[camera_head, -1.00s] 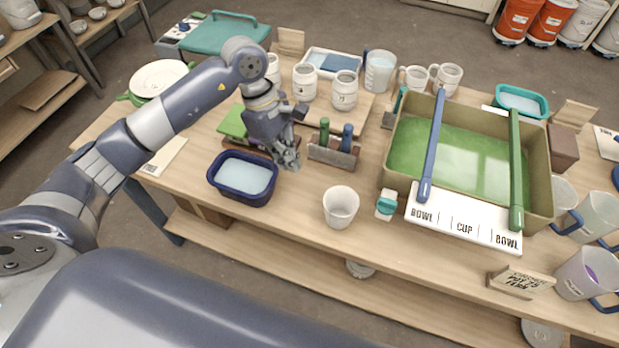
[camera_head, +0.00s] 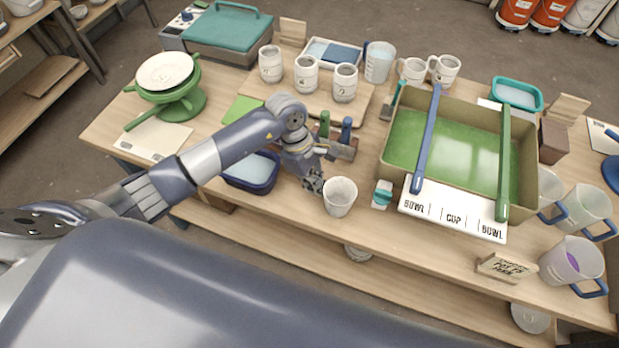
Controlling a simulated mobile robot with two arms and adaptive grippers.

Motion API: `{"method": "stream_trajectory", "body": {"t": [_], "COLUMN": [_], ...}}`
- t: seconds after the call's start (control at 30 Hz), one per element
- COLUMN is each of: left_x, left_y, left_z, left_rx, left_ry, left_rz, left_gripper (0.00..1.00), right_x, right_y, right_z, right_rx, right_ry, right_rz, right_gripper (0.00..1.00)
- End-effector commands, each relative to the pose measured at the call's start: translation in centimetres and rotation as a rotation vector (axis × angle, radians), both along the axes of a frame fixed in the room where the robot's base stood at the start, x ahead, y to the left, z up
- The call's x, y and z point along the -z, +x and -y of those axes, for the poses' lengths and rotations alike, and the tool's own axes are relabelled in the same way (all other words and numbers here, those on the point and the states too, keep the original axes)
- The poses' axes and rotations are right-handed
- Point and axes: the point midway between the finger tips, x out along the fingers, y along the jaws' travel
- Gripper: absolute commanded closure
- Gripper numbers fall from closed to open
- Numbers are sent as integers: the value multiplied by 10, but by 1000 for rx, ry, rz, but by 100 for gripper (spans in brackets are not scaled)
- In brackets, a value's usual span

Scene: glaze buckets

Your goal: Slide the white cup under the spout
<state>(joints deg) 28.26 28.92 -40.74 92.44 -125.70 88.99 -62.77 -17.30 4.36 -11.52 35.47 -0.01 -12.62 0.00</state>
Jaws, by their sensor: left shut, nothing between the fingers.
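The white cup (camera_head: 340,197) stands upright near the front edge of the table. A teal-and-white spout (camera_head: 382,194) is at the near left corner of the green-filled tank (camera_head: 392,176), just right of the cup. The cup is beside the spout, with a small gap between them in the picture. My left gripper (camera_head: 315,185) is shut and empty, low at the cup's left side. I cannot tell whether its fingertips touch the cup. My right gripper is not in view.
A navy tub (camera_head: 262,178) is partly hidden behind my left arm. A tool holder (camera_head: 345,150) stands behind the cup. The label board (camera_head: 455,217) lies along the tank's front. Measuring jugs (camera_head: 571,262) stand at the right. Bare wood lies in front of the cup.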

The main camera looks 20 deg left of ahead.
Motion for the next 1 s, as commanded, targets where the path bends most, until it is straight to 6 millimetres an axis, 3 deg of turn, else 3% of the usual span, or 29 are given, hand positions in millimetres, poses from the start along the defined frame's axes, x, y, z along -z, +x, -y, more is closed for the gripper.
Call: {"method": "stream_trajectory", "body": {"t": [0.33, 0.7, 0.83, 1.0], "left_x": [1, 3, 2, 0], "left_y": [0, -12, -16, -17], "left_z": [6, 80, 93, 96], "left_rx": [2, 4, 2, -1], "left_ry": [-2, -4, -2, -1], "left_rz": [2, 4, 1, 0], "left_gripper": [100, 100, 100, 100], "right_x": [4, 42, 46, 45], "right_y": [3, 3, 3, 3], "right_z": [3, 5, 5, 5], "right_rx": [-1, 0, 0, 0], "right_ry": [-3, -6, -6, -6], "right_rz": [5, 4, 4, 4], "right_gripper": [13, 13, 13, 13]}}
